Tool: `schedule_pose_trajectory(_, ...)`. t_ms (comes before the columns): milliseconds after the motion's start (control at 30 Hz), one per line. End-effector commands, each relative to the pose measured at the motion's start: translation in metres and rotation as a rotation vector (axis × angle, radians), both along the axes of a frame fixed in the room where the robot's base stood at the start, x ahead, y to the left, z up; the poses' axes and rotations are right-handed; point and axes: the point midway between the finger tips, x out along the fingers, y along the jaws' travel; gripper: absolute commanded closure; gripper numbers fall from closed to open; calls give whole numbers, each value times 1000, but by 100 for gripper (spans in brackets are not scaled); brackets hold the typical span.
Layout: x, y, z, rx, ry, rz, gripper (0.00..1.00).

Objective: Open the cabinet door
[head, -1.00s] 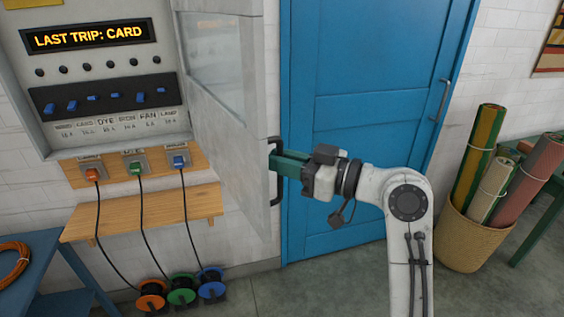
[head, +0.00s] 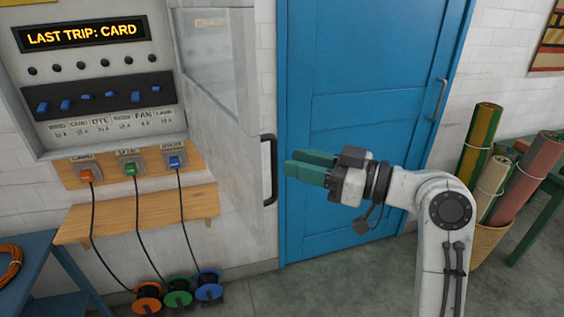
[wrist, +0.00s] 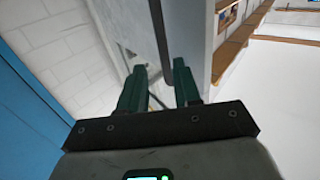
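The cabinet door (head: 238,150), grey with a glass pane, stands swung open to the right of the cabinet (head: 30,110), whose switches and sign are exposed. Its dark bar handle (head: 269,172) is on the free edge. My gripper (head: 290,162), with green fingers, is just right of the handle, apart from it and empty. In the wrist view the two fingers (wrist: 157,70) are spread, and the dark handle (wrist: 160,40) shows ahead between them.
A closed blue door (head: 370,130) is behind my arm. A wooden shelf (head: 140,215) sits under the cabinet, with cable reels (head: 178,297) on the floor below. A basket (head: 485,245) of rolled textiles stands right. A blue table (head: 40,270) is left.

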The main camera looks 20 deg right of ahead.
Motion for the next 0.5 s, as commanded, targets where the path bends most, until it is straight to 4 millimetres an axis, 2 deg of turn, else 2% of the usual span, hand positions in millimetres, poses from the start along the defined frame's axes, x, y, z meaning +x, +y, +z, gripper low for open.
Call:
schedule_pose_trajectory(33, -7, -9, -2, 1, -2, -4, 67)
schedule_pose_trajectory(200, -26, -27, -1, 1, -1, -2, 67)
schedule_pose_trajectory(500, -38, -38, 0, 1, -1, 2, 67)
